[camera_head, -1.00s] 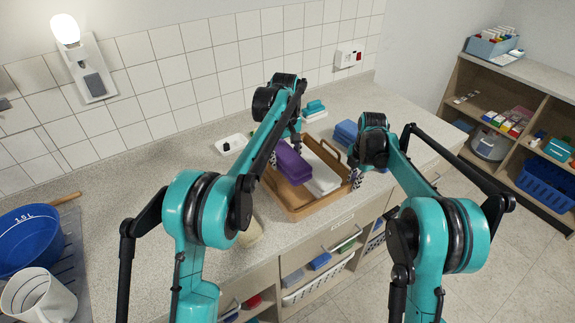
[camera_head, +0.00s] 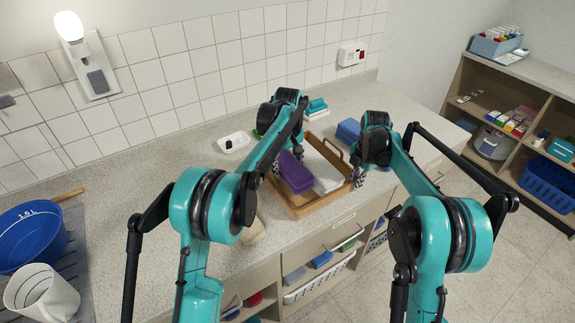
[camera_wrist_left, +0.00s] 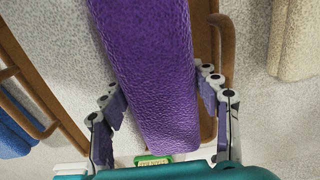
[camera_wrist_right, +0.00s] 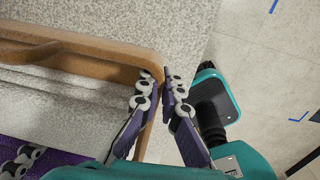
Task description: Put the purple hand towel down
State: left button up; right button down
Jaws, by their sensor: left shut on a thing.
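The purple hand towel (camera_head: 294,172) is a long folded roll at the left part of the brown wooden tray (camera_head: 310,211), beside a folded white towel (camera_head: 327,178). My left gripper (camera_wrist_left: 160,90) is shut on the purple towel, with one finger on each side. I cannot tell whether the towel rests on the tray floor.
A white dish (camera_head: 234,142) lies behind the tray, and blue folded cloths (camera_head: 348,131) lie to its right. A blue basin (camera_head: 30,240) and white jug (camera_head: 42,292) stand at the far left. The counter between them and the tray is largely clear.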

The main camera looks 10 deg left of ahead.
aim_at(288, 161)
pick_arm(q)
jog(key=o, duration=1.3)
notch_tip(288, 161, up, 13)
jog(key=s+a+r+m+t, duration=0.2)
jog(key=s+r, duration=0.2)
jog(key=s, duration=0.3)
jog(key=s+a+f+m+t, duration=0.1)
jog(key=s+f, duration=0.3)
jog(key=s, duration=0.4)
jog(key=s+a+f+m+t, duration=0.1)
jog(key=s+f+m+t, duration=0.1)
jog(key=s+f, duration=0.3)
jog(key=s+a+f+m+t, duration=0.2)
jog(key=s+f+m, duration=0.1)
jog(key=s, duration=1)
jog(key=shift+s+f, duration=0.2)
jog(key=shift+f, duration=0.55)
